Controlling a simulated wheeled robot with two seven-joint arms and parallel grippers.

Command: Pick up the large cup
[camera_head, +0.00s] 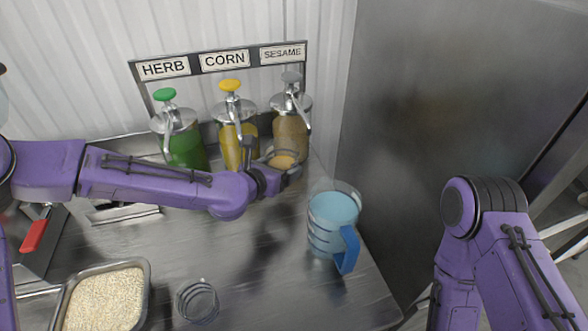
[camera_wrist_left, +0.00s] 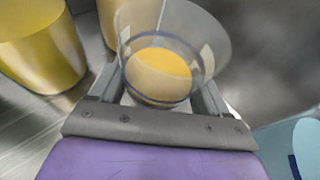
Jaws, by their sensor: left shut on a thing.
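A large clear cup (camera_head: 322,240) with a blue handle and light blue contents stands upright on the steel table, right of centre. A light blue part of it shows at the lower right of the left wrist view (camera_wrist_left: 308,145). My left gripper (camera_head: 286,170) is above and left of it, apart from it. That gripper is shut on a small clear cup (camera_head: 276,155) with an orange-yellow filling. In the left wrist view the small cup (camera_wrist_left: 196,68) sits between the fingers. My right gripper is out of view; only my right arm shows.
Herb (camera_head: 186,148), corn (camera_head: 231,150) and sesame (camera_head: 291,125) pump bottles stand behind my left gripper. A tray of grain (camera_head: 148,290) and an empty glass (camera_head: 198,303) are in front. A metal wall is at right.

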